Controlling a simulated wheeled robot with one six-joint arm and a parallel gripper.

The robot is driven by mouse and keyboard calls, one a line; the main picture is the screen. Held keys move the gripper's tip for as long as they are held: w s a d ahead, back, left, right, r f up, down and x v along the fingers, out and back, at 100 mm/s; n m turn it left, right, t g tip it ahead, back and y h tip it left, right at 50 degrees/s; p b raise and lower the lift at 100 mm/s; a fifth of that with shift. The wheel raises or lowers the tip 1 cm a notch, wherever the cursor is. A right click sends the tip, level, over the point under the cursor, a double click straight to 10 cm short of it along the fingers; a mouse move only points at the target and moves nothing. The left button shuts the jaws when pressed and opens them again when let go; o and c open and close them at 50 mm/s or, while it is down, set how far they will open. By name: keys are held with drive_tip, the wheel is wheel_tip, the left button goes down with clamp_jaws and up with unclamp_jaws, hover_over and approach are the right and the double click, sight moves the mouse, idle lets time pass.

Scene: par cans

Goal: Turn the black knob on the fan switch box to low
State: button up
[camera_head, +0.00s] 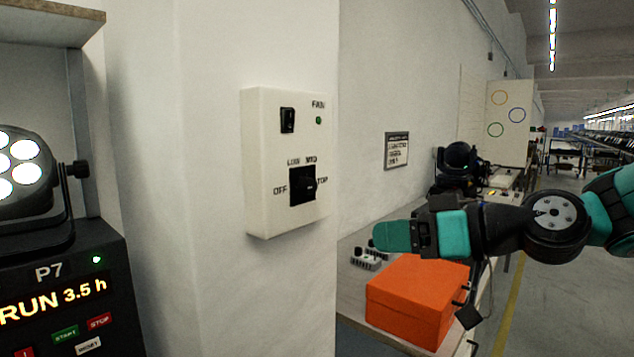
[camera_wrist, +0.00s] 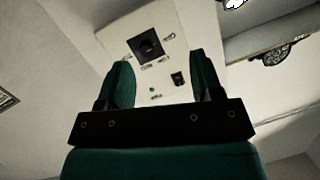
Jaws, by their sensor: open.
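The white fan switch box (camera_head: 262,165) is mounted on the wall in the middle of the head view. Its black knob (camera_head: 302,186) sits on the lower half, with OFF, LOW, MID and TOP printed around it. A pale mark on the knob seems to point right, toward TOP. My gripper (camera_head: 378,237) is to the right of and below the box, apart from it. In the wrist view my gripper (camera_wrist: 164,75) is open and empty. The knob (camera_wrist: 149,45) shows beyond the fingers, a little left of the middle between them.
A black rocker switch (camera_head: 288,120) and a green light (camera_head: 319,121) are on the box's upper half. An orange box (camera_head: 415,300) stands on a bench below my gripper. A stage lamp (camera_head: 22,165) sits on a black control unit (camera_head: 65,270) at left.

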sight(313, 187)
drive_tip(key=w+d+r+t+y, duration=0.2)
drive_tip(key=w+r+t, duration=0.1)
drive_tip(key=w+r, duration=0.15)
drive_tip(key=shift+m, duration=0.3)
drive_tip(key=p+x, duration=0.2)
drive_tip(key=x, duration=0.3)
drive_tip(key=f+p+x, duration=0.1)
drive_tip(key=p+x, duration=0.2)
drive_tip(key=x, duration=0.2)
drive_tip(key=p+x, duration=0.2)
drive_tip(key=x, duration=0.4)
drive_tip(key=shift+w+f+p, duration=0.15)
drive_tip(key=shift+f+p, duration=0.2)
drive_tip(key=shift+f, duration=0.05)
drive_tip(key=shift+w+a+f+h, duration=0.1)
drive_tip(key=shift+w+a+h, duration=0.15)
drive_tip(key=shift+a+h, duration=0.05)
drive_tip(key=c, duration=0.9)
